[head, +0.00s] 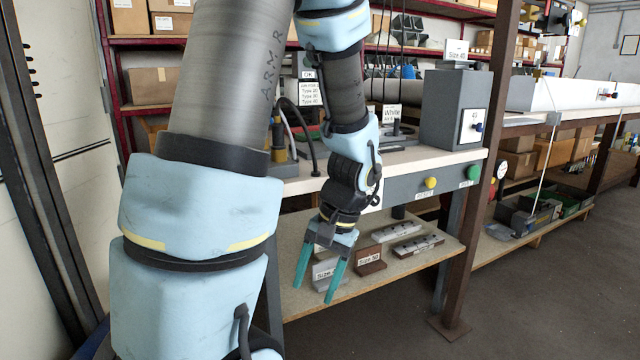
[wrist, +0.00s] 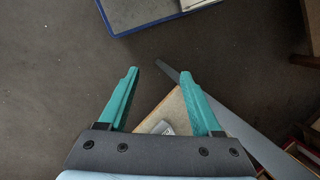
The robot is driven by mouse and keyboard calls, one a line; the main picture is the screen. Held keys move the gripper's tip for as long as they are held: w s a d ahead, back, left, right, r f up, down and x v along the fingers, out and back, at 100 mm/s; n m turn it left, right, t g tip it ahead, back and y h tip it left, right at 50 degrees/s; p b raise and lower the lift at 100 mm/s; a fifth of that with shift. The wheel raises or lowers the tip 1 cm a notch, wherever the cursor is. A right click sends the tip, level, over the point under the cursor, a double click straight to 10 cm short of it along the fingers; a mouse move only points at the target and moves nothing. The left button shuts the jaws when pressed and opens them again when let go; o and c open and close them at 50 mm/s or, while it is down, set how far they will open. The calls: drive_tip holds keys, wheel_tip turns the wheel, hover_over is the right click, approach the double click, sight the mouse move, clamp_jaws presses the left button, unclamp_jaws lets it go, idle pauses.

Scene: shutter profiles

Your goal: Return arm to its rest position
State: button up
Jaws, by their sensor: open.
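My arm hangs down in front of the workbench in the head view. My gripper (head: 318,278) points downward with its two teal fingers apart and nothing between them. In the head view it shows in front of the lower shelf (head: 300,300), near the blocks labelled "Size". In the wrist view, my gripper (wrist: 157,92) is also open, with the floor, a shelf corner and a grey bar below it. Whether the fingers touch anything on the shelf cannot be seen, but no contact shows.
The workbench (head: 330,178) carries a grey box (head: 455,110) and green and yellow buttons on its front. A brown post (head: 478,200) stands at its right end. A brown block (head: 370,261) sits on the lower shelf. A blue-edged panel (wrist: 150,12) shows in the wrist view. Open floor (head: 550,290) lies right.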

drive_tip(key=w+a+r+n+t+h, duration=0.2)
drive_tip(key=a+r+n+h, duration=0.15)
drive_tip(key=a, duration=0.25)
wheel_tip(320, 180, up, 24)
drive_tip(key=p, duration=2.4)
drive_tip(key=shift+s+p, duration=0.25)
drive_tip(key=shift+p, duration=0.1)
drive_tip(key=shift+c, duration=0.3)
